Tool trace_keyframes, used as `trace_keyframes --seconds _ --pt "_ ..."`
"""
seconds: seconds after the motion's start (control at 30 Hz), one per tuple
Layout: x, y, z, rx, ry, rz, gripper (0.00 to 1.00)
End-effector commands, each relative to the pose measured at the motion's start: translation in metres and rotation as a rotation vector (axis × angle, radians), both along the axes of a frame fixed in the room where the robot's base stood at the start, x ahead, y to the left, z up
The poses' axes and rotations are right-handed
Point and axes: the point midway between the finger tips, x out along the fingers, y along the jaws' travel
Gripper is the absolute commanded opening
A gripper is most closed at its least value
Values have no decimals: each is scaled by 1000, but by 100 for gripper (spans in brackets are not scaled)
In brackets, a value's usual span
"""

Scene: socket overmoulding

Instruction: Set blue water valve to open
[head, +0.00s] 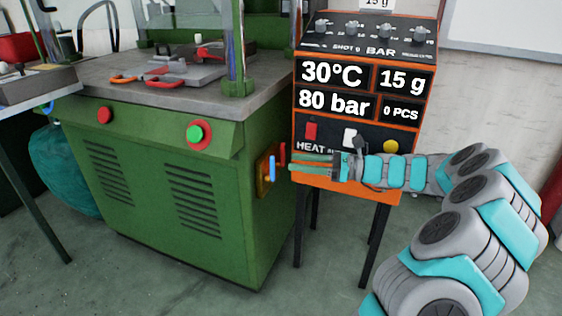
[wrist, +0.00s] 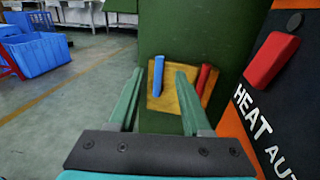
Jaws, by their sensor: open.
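The blue valve handle (head: 272,168) is a short upright lever on a yellow-orange plate (head: 262,176) on the green machine's right side. In the wrist view the blue handle (wrist: 158,75) stands nearly upright, and in the picture it lies between my two fingertips. A red handle (wrist: 203,79) sits right of it on the same plate, just beyond my right finger; it also shows in the head view (head: 283,153). My gripper (wrist: 160,72) is open and empty, pointing at the plate. I cannot tell whether a finger touches either handle.
The green machine (head: 150,190) carries red and green buttons. The orange control box (head: 365,100) stands close on the right, its front beside my gripper; its red HEAT switch (wrist: 271,61) is near. Blue crates (wrist: 38,54) stand on the floor at left, with open floor before them.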

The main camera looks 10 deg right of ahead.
Motion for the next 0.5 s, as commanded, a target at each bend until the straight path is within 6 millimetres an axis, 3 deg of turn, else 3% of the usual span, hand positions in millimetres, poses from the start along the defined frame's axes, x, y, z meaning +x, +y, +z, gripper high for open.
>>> trace_keyframes --seconds 0.2,0.5 --pt "14 34 0 2 0 5 48" --pt "22 48 0 0 0 0 48"
